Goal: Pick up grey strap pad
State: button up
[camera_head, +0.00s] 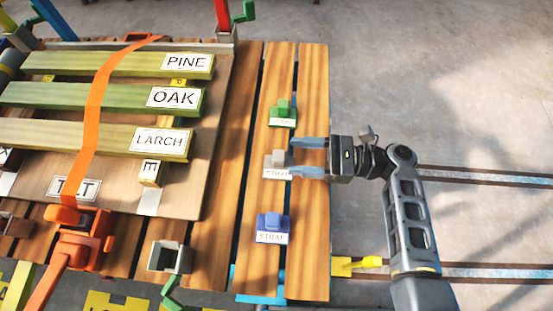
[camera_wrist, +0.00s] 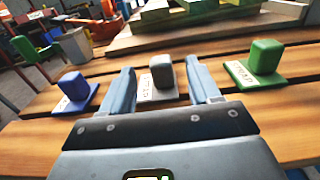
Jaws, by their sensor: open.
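The grey strap pad (camera_head: 277,160) sits on the right wooden planks, between the green and blue pads. It has a flat base with a white label and a raised grey block. My gripper (camera_head: 301,159) is open, its two blue-grey fingers pointing left at the pad from the right. In the wrist view the grey pad (camera_wrist: 161,75) stands between and just beyond the open fingertips of my gripper (camera_wrist: 160,85). Whether the fingers touch the block I cannot tell.
A green pad (camera_head: 283,112) and a blue pad (camera_head: 271,226) stand on either side on the same planks. Labelled boards, such as the OAK board (camera_head: 110,97), lie under an orange strap (camera_head: 97,95) at left. Open floor (camera_head: 470,90) is at right.

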aim_at(282, 155)
jog(key=shift+w+a, duration=0.1)
jog(key=shift+a, duration=2.15)
jog(key=c, duration=1)
jog(key=shift+r, duration=0.15)
jog(key=shift+c, duration=0.2)
